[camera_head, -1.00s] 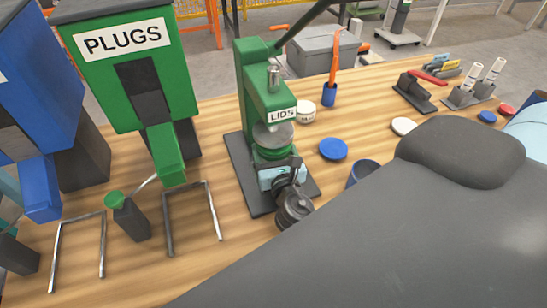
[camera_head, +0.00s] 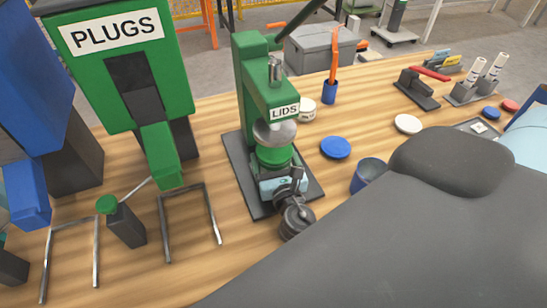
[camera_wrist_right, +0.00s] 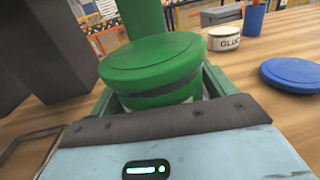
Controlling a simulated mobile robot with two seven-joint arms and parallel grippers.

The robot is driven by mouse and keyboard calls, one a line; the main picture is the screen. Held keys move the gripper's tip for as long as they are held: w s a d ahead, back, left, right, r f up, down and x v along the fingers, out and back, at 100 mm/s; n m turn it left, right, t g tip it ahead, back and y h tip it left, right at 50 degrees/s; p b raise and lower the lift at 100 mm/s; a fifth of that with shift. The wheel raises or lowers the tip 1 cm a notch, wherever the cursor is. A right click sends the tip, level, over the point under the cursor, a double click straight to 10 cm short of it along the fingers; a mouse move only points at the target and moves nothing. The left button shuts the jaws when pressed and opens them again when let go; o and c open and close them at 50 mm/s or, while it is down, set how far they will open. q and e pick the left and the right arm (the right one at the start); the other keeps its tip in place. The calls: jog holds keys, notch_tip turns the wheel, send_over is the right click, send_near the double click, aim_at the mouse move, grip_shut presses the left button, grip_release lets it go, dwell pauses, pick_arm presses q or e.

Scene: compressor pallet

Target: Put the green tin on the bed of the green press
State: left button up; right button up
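The green press (camera_head: 252,85), labelled LIDS, stands mid-table on a dark base plate, with a round grey press plate (camera_head: 274,133) under its head. The green tin (camera_head: 275,156) is below that plate, over the bed. The gripper hides its underside, so I cannot tell whether it rests on the bed. My right gripper (camera_head: 277,172) reaches in from the front, its fingers on both sides of the tin. In the right wrist view the green tin (camera_wrist_right: 152,65) is upright with a dark band, close between the fingers. My left gripper is not in view.
My grey arm covers the lower right.

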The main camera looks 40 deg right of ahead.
jog(key=shift+o, duration=1.3)
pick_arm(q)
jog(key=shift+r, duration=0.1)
pick_arm(e)
jog(key=shift+r, duration=0.15)
jog(key=shift+s, duration=0.2)
jog(key=b+v, duration=0.1)
jog(key=v, duration=0.4)
jog(key=b+v, duration=0.1)
jog(key=v, duration=0.4)
jog(key=shift+s+a+f, duration=0.1)
jog(key=shift+s+f, duration=0.05)
jog(key=shift+f, duration=0.05)
jog(key=shift+s+a+r, duration=0.15)
jog(key=shift+s+a, duration=0.05)
jog(key=shift+s, duration=0.35)
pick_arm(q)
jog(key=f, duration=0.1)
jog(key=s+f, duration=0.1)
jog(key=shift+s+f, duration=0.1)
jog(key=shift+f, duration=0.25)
pick_arm(e)
jog(key=shift+r, duration=0.1)
